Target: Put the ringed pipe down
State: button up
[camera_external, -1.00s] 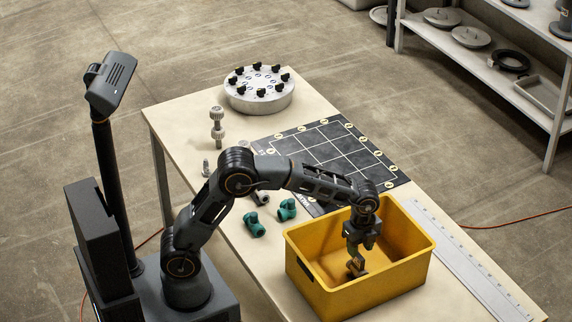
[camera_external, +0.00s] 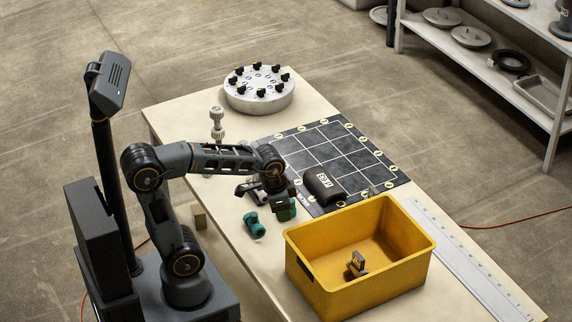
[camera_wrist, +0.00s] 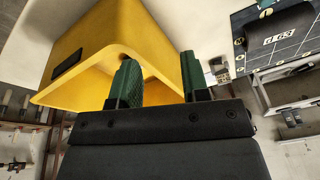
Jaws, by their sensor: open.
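A grey pipe with rings around it (camera_external: 217,125) stands upright near the table's left side; I cannot tell for sure that it is the ringed pipe. A black cylinder with a pale label (camera_external: 323,187) lies on the gridded mat, and shows in the wrist view (camera_wrist: 275,38). A small brown and dark piece (camera_external: 357,265) sits on the floor of the yellow bin (camera_external: 365,292). My gripper (camera_external: 284,212) is left of the bin, above the table. In the wrist view its green fingers (camera_wrist: 160,82) are apart with nothing between them.
A round flange with black knobs (camera_external: 259,90) stands at the far end. A long ruler (camera_external: 470,260) lies along the right edge. Much of the mat (camera_external: 345,150) is clear.

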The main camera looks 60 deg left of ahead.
jog(key=s+a+f+n, duration=0.2)
jog(key=s+n, duration=0.2)
jog(key=s, duration=0.1)
jog(key=shift+s+a+f+t, duration=0.35)
jog(key=shift+a+f+t, duration=0.05)
jog(key=shift+r, duration=0.1)
